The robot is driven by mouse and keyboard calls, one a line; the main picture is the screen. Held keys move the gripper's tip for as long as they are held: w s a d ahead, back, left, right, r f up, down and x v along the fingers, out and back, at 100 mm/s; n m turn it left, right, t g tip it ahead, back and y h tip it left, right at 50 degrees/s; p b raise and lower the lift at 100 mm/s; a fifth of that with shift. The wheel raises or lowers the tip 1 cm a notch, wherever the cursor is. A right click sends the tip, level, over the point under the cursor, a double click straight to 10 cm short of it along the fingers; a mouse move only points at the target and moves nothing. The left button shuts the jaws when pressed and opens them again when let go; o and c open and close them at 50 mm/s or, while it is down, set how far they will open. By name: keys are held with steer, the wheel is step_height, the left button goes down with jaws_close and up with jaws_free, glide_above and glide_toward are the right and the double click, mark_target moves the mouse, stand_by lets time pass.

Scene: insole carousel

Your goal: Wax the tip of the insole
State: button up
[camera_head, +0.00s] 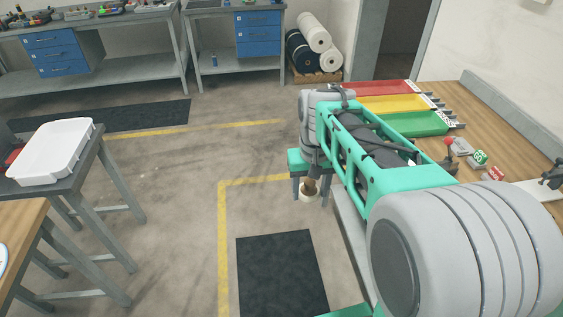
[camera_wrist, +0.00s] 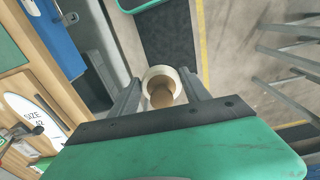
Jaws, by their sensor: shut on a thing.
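My gripper (camera_wrist: 162,92) is shut on a cream, ring-shaped thing with a brown, rounded core (camera_wrist: 160,87); I cannot tell whether this is the wax. In the head view my gripper (camera_head: 310,183) hangs beside the workbench's left edge, with the cream thing (camera_head: 307,194) low between its fingers, over the floor. A white insole-shaped piece (camera_wrist: 32,108) marked "SIZE 42" lies on the wooden bench at the left of the wrist view. A white piece, partly cut off, shows at the right edge of the head view (camera_head: 540,190).
The wooden workbench (camera_head: 480,130) holds red (camera_head: 385,87), yellow (camera_head: 395,104) and green (camera_head: 425,123) trays and small red and green items (camera_head: 480,157). A white tray (camera_head: 50,153) stands on a table at left. A black mat (camera_head: 282,275) lies on the open floor.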

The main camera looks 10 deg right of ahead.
steer(key=s+d+r+m+p, duration=0.15)
steer(key=s+d+m, duration=0.25)
steer(key=s+d, duration=0.55)
steer(key=s+d+m+p, duration=0.2)
steer(key=s+d+m, duration=0.3)
steer(key=d, duration=1)
steer(key=s+d+m+p, duration=0.1)
steer(key=s+d, duration=0.2)
steer(key=s, duration=0.4)
steer(key=s+d+m+p, duration=0.1)
steer(key=s+d+m, duration=0.1)
steer(key=s, duration=0.5)
steer(key=s+d+f+m+p, duration=0.1)
steer(key=s+d, duration=0.3)
steer(key=s, duration=0.3)
steer(key=shift+d, duration=0.2)
steer(key=shift+w+d+n, duration=0.2)
steer(key=shift+d+n, duration=0.4)
steer(key=shift+n, duration=0.4)
steer(key=n, duration=0.2)
steer(key=shift+d+n, duration=0.4)
steer(key=shift+f+b, duration=2.15)
steer(key=shift+f, duration=0.75)
steer(key=shift+a+f+b, duration=0.1)
steer(key=shift+f+b, duration=0.25)
steer(key=shift+f, duration=0.25)
